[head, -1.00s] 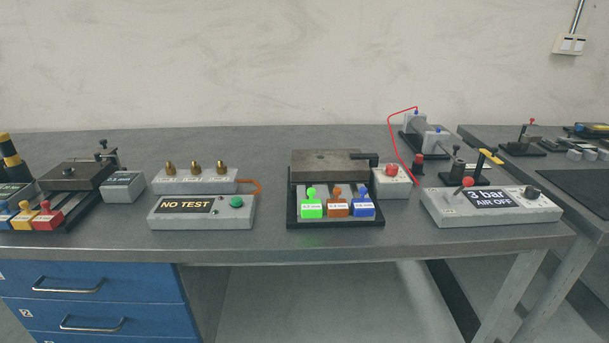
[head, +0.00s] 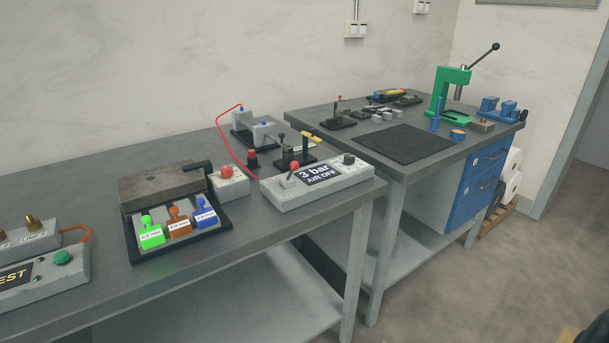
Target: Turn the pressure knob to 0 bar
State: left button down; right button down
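The pressure knob (head: 349,159) is a small black knob at the right end of a grey control box (head: 330,187) near the bench's right end. The box's display (head: 318,174) reads "3 bar" and "AIR OFF". A red-tipped lever (head: 292,168) stands at the box's left end. Neither of my grippers shows in the head view.
Left of the box are a small box with a red button (head: 227,181) and a black tray (head: 216,218) of coloured stamps. A yellow-topped device (head: 310,139) stands behind the box. A second bench holds a green press (head: 450,92). Floor is free at front right.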

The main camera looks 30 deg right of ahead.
aim_at(349, 159)
jog(key=z, duration=1.35)
jog(key=i, duration=0.05)
